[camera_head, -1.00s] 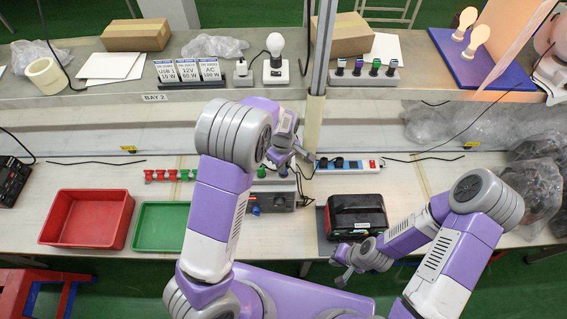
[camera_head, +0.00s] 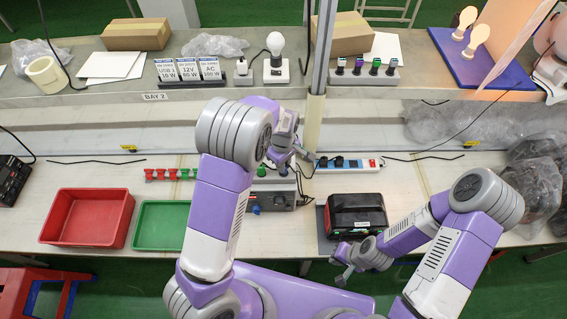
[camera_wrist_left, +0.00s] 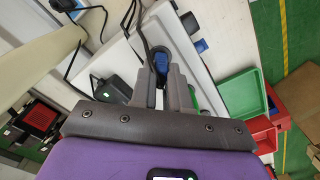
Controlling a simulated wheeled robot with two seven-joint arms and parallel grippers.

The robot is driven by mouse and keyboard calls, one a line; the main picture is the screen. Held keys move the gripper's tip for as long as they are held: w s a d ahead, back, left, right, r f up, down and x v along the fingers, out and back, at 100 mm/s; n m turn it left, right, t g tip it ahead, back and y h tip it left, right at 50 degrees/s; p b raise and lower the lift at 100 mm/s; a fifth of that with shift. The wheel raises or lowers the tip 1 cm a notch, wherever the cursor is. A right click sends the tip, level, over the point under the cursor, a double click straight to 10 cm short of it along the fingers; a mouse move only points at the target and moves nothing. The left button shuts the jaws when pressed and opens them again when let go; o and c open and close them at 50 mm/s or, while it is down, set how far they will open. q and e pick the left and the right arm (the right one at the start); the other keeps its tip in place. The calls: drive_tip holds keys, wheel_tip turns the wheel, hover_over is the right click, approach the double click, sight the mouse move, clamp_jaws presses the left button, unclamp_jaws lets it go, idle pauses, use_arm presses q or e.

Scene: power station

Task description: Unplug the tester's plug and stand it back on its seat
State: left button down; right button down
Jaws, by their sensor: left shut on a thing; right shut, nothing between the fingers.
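The grey tester (camera_head: 278,192) with knobs stands on the bench, partly hidden by my left arm. The white and blue power strip (camera_head: 345,168) lies behind it, with black plugs in it. My left gripper (camera_head: 303,154) is near the strip's left end. In the left wrist view its fingers (camera_wrist_left: 160,70) are shut on a blue plug (camera_wrist_left: 160,60) with a black cable. Whether the plug is clear of any socket, I cannot tell. I cannot make out the plug's seat. My right gripper (camera_head: 341,275) is shut and empty near the front edge.
A black box (camera_head: 355,212) stands right of the tester, close to my right gripper. Red (camera_head: 88,215) and green (camera_head: 162,226) trays sit to the left. The shelf behind holds a bulb (camera_head: 276,44) and boxes. Black cables cross the bench.

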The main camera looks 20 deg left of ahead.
use_arm(q)
drive_tip(key=c, duration=1)
unclamp_jaws()
drive_tip(key=shift+c, duration=0.2)
